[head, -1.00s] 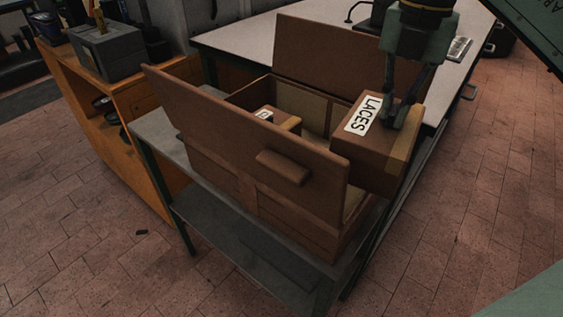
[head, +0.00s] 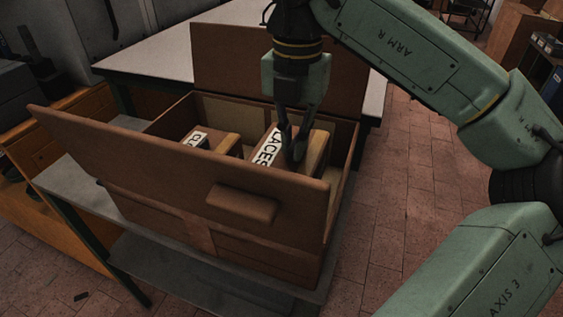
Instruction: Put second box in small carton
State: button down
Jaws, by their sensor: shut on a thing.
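The small carton (head: 262,255) is brown and stands open on a grey bench, its front and back flaps raised. I cannot tell whether the held box touches the carton floor.
A grey-topped table (head: 150,52) stands behind the carton. The grey bench (head: 75,195) shows left of the carton, with orange shelving (head: 30,225) beyond. The raised front flap (head: 120,150) stands between my view and the carton's inside. Tiled floor is clear at right.

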aim_at(293, 162)
notch_tip(293, 162, down, 4)
jog(key=shift+f, duration=0.6)
jog(key=c, duration=1.7)
grip_release()
jog(key=shift+r, duration=0.1)
jog(key=shift+r+p, duration=0.4)
jog(key=shift+p, duration=0.05)
notch_tip(293, 162, up, 12)
jog(key=shift+f+b, duration=0.2)
jog(key=shift+b, duration=0.25)
